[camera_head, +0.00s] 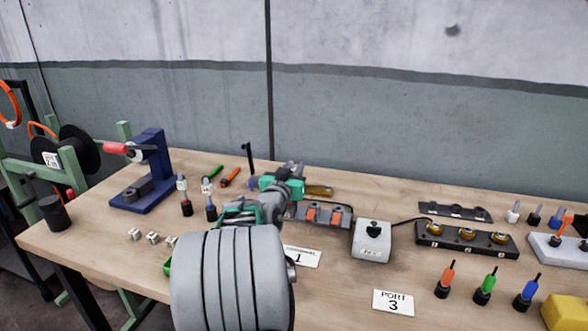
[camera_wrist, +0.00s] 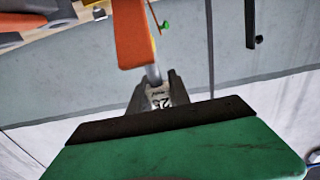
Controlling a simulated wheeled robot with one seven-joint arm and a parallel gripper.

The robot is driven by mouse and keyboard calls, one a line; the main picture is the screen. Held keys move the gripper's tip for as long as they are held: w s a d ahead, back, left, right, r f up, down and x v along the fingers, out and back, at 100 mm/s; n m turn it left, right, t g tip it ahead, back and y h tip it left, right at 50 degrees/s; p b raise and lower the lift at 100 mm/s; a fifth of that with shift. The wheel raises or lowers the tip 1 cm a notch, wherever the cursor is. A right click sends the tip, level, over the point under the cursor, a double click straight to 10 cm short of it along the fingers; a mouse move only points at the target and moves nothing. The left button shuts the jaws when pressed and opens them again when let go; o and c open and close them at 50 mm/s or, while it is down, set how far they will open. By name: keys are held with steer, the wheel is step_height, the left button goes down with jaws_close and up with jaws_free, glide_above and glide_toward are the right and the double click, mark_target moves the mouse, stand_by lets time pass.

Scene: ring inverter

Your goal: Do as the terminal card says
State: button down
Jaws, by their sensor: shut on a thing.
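The terminal card (camera_head: 301,257) lies on the bench, partly behind my arm, and shows a 1. A port card (camera_head: 393,302) reads "PORT 3". My gripper (camera_head: 291,170) is above the bench behind the dark block with orange levers (camera_head: 330,216). In the wrist view my gripper (camera_wrist: 158,92) is shut on a small pale grey piece (camera_wrist: 160,96) marked with what looks like 25. A thick orange part (camera_wrist: 134,35) with a short grey shaft meets this piece in the picture; I cannot tell if they are joined.
A white box (camera_head: 372,241) is wired to a black block with several brass-coloured posts (camera_head: 466,238). Orange, green and blue-tipped pieces (camera_head: 485,288) stand front right. A blue press (camera_head: 150,170) and small pale cubes (camera_head: 152,237) are left. The bench is clear between cards and coloured pieces.

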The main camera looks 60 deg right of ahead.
steer(key=shift+f+b, duration=1.1)
steer(key=shift+b, duration=0.05)
steer(key=c, duration=1.1)
jaws_free()
step_height(320, 180, up, 4)
steer(key=shift+f, duration=0.2)
steer(key=s+a+r, duration=0.2)
steer(key=a+r, duration=0.1)
steer(key=a, duration=0.1)
steer(key=s+a+r, duration=0.2)
steer(key=a+r, duration=0.1)
steer(key=a, duration=0.1)
steer(key=s+a+r, duration=0.2)
steer(key=a+r, duration=0.1)
steer(key=a, duration=0.1)
steer(key=shift+s+a+r, duration=0.1)
steer(key=shift+a+r, duration=0.1)
steer(key=shift+a, duration=0.1)
